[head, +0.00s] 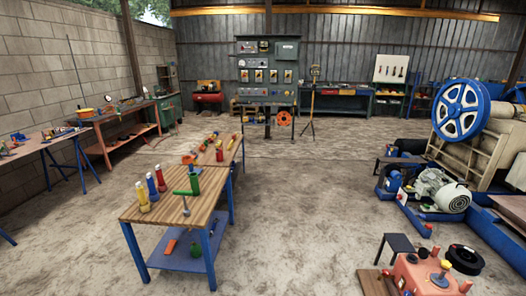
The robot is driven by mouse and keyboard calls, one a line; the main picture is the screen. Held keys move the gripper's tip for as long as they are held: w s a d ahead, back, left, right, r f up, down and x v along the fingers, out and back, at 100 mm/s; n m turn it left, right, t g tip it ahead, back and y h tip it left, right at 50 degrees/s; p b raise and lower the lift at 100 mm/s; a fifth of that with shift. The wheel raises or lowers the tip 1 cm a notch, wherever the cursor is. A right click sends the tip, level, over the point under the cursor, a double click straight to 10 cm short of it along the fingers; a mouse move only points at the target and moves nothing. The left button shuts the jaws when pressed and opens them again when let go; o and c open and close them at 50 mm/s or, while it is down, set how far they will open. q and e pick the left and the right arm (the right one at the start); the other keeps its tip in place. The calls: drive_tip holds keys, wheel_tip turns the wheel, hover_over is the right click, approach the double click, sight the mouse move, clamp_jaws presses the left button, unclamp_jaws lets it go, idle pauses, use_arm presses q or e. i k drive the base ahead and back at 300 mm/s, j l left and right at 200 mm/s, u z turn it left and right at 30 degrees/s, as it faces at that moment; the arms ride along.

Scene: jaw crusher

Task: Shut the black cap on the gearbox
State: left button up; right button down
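A reddish housing (424,276) with several knobs or fittings on top, likely the gearbox, stands at the bottom right of the head view. The frame's lower edge cuts it off. Small dark fittings show on its top, but they are too small to tell which is the black cap or whether it is open. A black ring-shaped part (465,259) is beside the housing, on its right. Neither of my grippers is in view.
A wooden table (207,208) with bottles and tools stands left of centre. The crusher with its blue wheel (460,110), a grey motor (441,190) and blue frame fill the right. A dark stool (398,243) stands near the housing. Open floor lies between table and machine.

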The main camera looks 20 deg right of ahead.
sight(423, 252)
drive_tip(key=i+z, duration=0.65)
drive_tip(key=i, duration=0.15)
drive_tip(key=i+z, duration=0.35)
drive_tip(key=i+j+z, duration=0.1)
drive_tip(key=i+z, duration=0.2)
drive_tip(key=i, duration=0.15)
drive_tip(key=i+z, duration=0.7)
drive_tip(key=i, duration=0.25)
drive_tip(key=i+z, duration=0.25)
drive_tip(key=i, duration=0.25)
drive_tip(key=i+j+z, duration=0.2)
drive_tip(key=i, duration=0.25)
